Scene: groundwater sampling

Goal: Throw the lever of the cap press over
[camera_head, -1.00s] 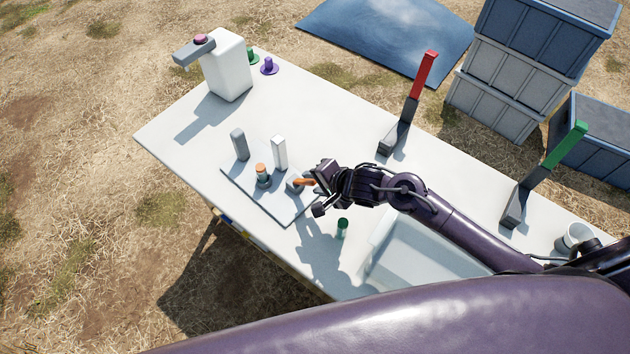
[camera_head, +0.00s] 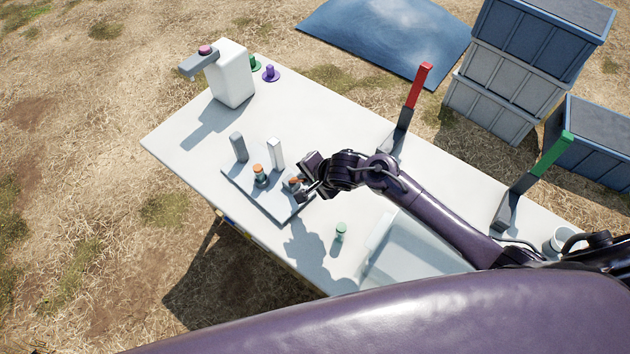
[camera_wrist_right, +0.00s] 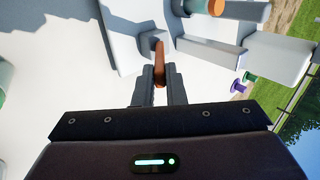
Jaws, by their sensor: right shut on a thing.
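The cap press is a grey plate (camera_head: 262,202) on the table, with a dark grey post (camera_head: 238,147) and a white post (camera_head: 275,154). An orange-capped vial (camera_head: 259,174) stands upright on it. At its right end is the short orange lever (camera_head: 295,181) on a small grey block. My right gripper (camera_head: 302,188) is at that end and partly covers the lever. In the right wrist view the lever (camera_wrist_right: 159,62) stands between the closed fingers (camera_wrist_right: 160,90), its far end at the grey block. My left gripper is not in view.
A pale green-capped vial (camera_head: 341,232) and a clear bin (camera_head: 378,232) are near the table's front edge. A red-handled lever (camera_head: 418,85) and a green-handled lever (camera_head: 552,156) stand along the back. A white dispenser (camera_head: 232,75) is at far left.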

